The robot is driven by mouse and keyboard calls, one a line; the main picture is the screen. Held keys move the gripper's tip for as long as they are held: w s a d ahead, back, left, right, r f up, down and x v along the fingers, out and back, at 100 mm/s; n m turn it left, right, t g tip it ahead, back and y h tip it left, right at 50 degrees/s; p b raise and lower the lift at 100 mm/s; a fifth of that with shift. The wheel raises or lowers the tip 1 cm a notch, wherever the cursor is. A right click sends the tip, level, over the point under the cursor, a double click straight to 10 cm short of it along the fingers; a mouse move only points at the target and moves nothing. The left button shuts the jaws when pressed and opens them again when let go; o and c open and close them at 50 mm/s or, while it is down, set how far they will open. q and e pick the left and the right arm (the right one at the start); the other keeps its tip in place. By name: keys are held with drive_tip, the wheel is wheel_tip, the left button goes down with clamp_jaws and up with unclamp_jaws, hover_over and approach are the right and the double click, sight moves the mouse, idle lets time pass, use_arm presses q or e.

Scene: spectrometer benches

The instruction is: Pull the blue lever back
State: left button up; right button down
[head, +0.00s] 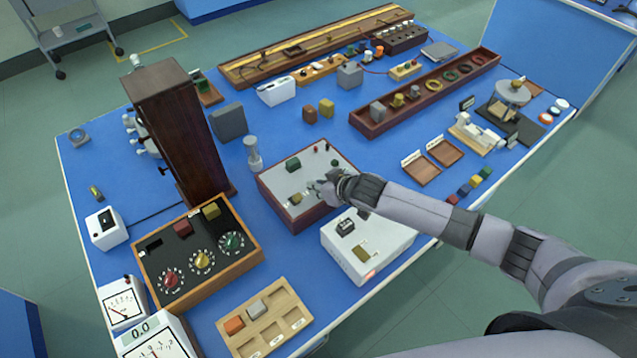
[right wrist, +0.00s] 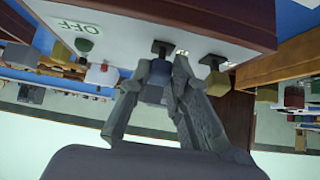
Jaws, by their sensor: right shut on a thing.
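The blue lever (right wrist: 158,72) shows in the right wrist view as a small blue-grey knob on a short dark stem, standing out from a pale panel. My right gripper (right wrist: 155,84) is shut on this knob, with one finger on each side. In the head view my right gripper (head: 321,188) is over the right part of a dark-red box with a pale top (head: 277,178), and the blue lever is hidden there by the gripper. My left gripper is not in view.
In the head view a white box (head: 384,238) stands just in front, and a tall wooden cabinet (head: 185,130) stands left.

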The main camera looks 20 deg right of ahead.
drive_tip(key=shift+s+f, duration=0.1)
idle(0.5)
drive_tip(key=c, duration=1.5)
unclamp_jaws()
drive_tip(key=shift+d, duration=0.1)
drive_tip(key=v, duration=1.2)
drive_tip(key=shift+s+d+f, duration=0.1)
drive_tip(key=shift+s+f, duration=0.1)
